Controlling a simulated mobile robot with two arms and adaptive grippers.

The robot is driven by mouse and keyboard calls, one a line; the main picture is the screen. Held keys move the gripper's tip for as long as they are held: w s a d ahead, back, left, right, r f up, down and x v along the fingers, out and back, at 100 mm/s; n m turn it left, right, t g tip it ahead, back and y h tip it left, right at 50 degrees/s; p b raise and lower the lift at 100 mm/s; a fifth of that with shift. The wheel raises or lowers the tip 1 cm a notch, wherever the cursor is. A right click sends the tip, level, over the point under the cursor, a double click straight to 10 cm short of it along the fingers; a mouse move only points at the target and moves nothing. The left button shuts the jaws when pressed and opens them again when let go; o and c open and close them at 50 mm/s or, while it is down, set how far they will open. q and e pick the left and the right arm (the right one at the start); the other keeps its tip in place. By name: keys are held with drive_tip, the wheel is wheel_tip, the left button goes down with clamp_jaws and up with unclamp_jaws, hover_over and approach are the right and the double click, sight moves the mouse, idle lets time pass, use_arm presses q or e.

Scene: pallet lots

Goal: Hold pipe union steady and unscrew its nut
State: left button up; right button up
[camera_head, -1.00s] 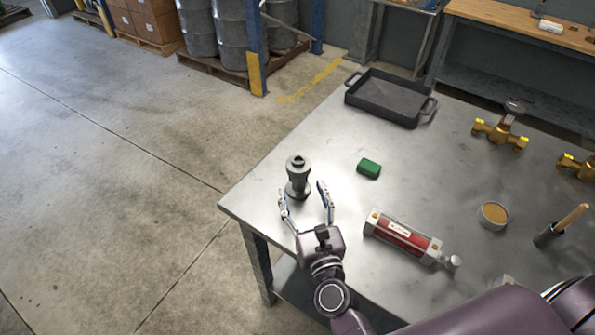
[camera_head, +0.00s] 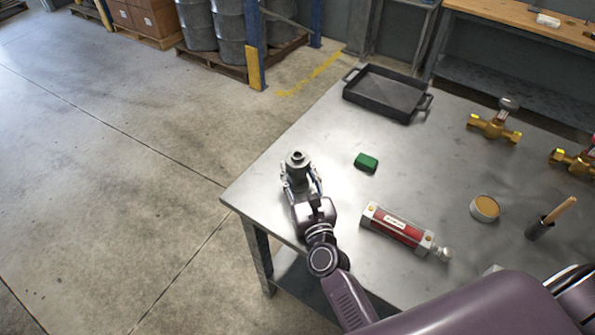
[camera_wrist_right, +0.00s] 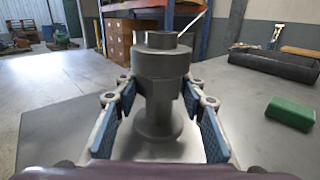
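The grey metal pipe union (camera_head: 297,162) stands upright near the left edge of the steel table. In the right wrist view, the union (camera_wrist_right: 158,110) shows a wide round collar, a narrower body below it and a flared base. My right gripper (camera_head: 303,186) has its fingers on either side of the union. In the wrist view, the blue-padded fingers of this gripper (camera_wrist_right: 161,88) flank the body below the collar, with a small gap seeming to show. I cannot tell whether either pad touches. My left gripper is not in view.
The table (camera_head: 270,185) also holds a green block (camera_head: 366,162), a red cylinder (camera_head: 397,228), a black tray (camera_head: 388,92), brass valves (camera_head: 494,127), a round tin (camera_head: 485,208) and a wooden-handled tool (camera_head: 557,212). The table's left edge is close to the union.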

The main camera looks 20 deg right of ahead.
clamp_jaws()
drive_tip(key=shift+r, duration=0.25)
wheel_tip(320, 180, up, 10)
drive_tip(key=p, duration=0.9)
drive_tip(key=shift+f, duration=0.1)
drive_tip(key=shift+o, duration=0.3)
unclamp_jaws()
clamp_jaws()
drive_tip(key=s+r+b, duration=0.2)
drive_tip(key=s+b, duration=0.1)
drive_tip(key=s, duration=0.7)
drive_tip(key=s+d+r+y+b, duration=0.1)
drive_tip(key=s+b, duration=0.3)
drive_tip(key=s, duration=0.6)
drive_tip(key=shift+s+d+r+n, duration=0.3)
drive_tip(key=shift+s+r, duration=0.1)
drive_tip(key=shift+r, duration=0.2)
